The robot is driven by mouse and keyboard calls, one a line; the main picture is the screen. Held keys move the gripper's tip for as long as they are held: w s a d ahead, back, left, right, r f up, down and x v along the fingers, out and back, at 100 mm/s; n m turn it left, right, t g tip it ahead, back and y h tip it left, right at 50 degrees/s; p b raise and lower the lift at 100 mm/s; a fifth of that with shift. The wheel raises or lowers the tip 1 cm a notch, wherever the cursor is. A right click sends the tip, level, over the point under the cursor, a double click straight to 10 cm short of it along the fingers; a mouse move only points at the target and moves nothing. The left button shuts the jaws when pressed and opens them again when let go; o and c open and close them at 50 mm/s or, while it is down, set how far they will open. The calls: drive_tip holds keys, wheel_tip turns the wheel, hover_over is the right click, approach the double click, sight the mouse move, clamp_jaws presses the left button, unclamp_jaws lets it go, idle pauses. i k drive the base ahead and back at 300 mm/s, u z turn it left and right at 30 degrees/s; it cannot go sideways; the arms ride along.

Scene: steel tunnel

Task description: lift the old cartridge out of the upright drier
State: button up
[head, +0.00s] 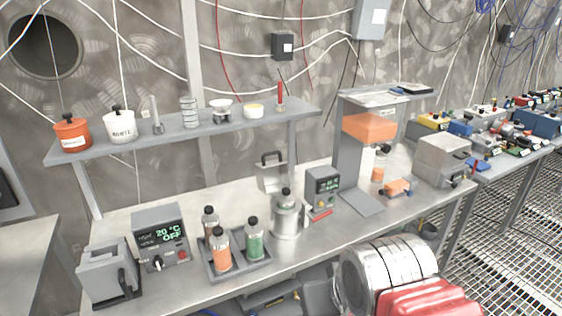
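A grey metal cylinder (285,224), which looks like the upright drier, stands on the bench near the middle. A cartridge (286,197) with a dark cap sticks up from its top; its lower part is hidden inside. A grey lid with a black handle (272,173) stands raised behind the cylinder. In the dark tray (239,262) left of it stand an orange cartridge (221,252), a green cartridge (254,243) and a dark-capped cartridge behind (210,224). Another orange cartridge (379,165) stands below the orange hood. My gripper is not in view.
A control box reading 20 °C OFF (161,238) and a grey box (108,273) stand at left. A small meter (322,189) stands right of the cylinder. The hood stand (348,150) rises farther right. A shelf (180,137) with jars hangs above the bench.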

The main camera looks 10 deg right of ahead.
sight(286, 201)
drive_tip(key=i, duration=1)
drive_tip(key=k, duration=1.35)
drive_tip(key=z, duration=0.25)
drive_tip(key=i, duration=0.85)
drive_tip(key=u, duration=0.1)
